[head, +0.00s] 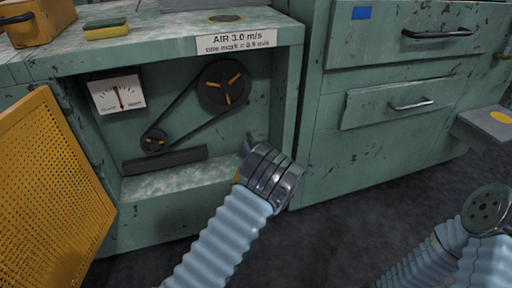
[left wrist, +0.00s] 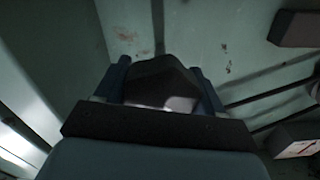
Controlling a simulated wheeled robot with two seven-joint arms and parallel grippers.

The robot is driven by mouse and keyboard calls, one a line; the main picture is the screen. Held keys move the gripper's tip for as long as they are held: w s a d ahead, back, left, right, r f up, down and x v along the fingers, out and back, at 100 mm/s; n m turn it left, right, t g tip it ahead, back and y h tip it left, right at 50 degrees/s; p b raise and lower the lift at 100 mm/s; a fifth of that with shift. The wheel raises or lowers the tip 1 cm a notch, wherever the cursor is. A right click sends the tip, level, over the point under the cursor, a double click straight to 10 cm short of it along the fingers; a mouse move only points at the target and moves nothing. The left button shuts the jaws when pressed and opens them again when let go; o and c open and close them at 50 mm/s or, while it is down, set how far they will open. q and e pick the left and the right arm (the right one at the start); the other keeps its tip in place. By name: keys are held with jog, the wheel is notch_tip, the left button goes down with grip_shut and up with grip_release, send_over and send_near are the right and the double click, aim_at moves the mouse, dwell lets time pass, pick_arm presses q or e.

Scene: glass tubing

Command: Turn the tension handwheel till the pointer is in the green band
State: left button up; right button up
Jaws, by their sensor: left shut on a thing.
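The gauge (head: 117,93) is a white dial on the left of the open cabinet recess. Its dark pointer stands close to upright. A green band is too small to make out. My left gripper (head: 248,146) reaches into the right side of the recess, with its wrist hiding most of it. In the left wrist view, its blue fingers (left wrist: 160,72) stand on both sides of a dark, blocky thing, shut on it. This is probably the tension handwheel (left wrist: 158,86); its full shape is hidden. My right gripper is out of view; only part of that arm shows at lower right.
A black belt links a large pulley (head: 224,87) and a small pulley (head: 154,141), left of my left gripper. A yellow perforated door (head: 50,175) stands open at left. A drawer cabinet (head: 385,120) stands to the right. The dark floor between is clear.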

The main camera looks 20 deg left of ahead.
pick_arm(q)
jog(key=o, duration=1)
jog(key=v, duration=1.4)
jog(key=shift+p, duration=0.35)
jog(key=shift+w, duration=0.1)
